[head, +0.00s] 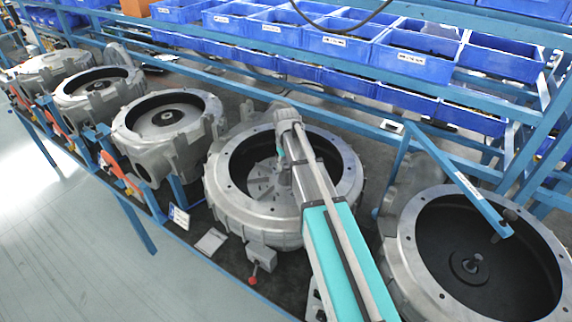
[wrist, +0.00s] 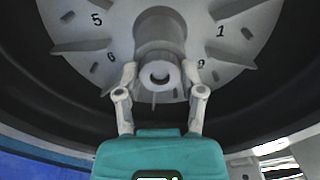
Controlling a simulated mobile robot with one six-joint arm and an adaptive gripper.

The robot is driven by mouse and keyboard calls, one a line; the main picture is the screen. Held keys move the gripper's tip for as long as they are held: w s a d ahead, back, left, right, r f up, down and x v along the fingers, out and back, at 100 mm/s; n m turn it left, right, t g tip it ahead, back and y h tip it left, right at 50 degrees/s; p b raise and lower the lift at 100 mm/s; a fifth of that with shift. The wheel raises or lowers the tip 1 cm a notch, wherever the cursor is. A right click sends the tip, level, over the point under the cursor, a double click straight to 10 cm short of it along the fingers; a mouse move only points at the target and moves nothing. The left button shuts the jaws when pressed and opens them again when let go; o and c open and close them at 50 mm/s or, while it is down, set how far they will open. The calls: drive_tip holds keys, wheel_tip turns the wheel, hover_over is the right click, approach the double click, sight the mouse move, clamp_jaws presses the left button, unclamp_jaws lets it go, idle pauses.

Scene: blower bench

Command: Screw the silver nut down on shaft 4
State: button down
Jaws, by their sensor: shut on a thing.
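In the wrist view my gripper (wrist: 160,76) is shut on the silver nut (wrist: 158,84), with one finger on each side of its round, hollow end. The nut sits in line with the thick grey shaft hub (wrist: 160,28) in the middle of a pale numbered disc (wrist: 85,30). The numbers 5, 6 and 1 show on the disc. How far the nut sits on the thread cannot be told. In the head view my arm reaches over the round grey housing (head: 225,200) second from the right and hides the nut, the shaft and my fingertips. Part of the finned disc (head: 262,185) shows inside.
Another open housing (head: 405,250) stands at the right, with a blue bar (head: 460,180) across its rim. More housings (head: 125,130) stand in a row at the left. Blue bins (head: 415,62) fill the rack behind. The dark housing wall (wrist: 60,85) surrounds my gripper closely.

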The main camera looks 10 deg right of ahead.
drive_tip(key=m, duration=0.6)
drive_tip(key=shift+m, duration=0.3)
drive_tip(key=m, duration=1.8)
idle(0.4)
drive_tip(key=shift+c, duration=2.4)
unclamp_jaws()
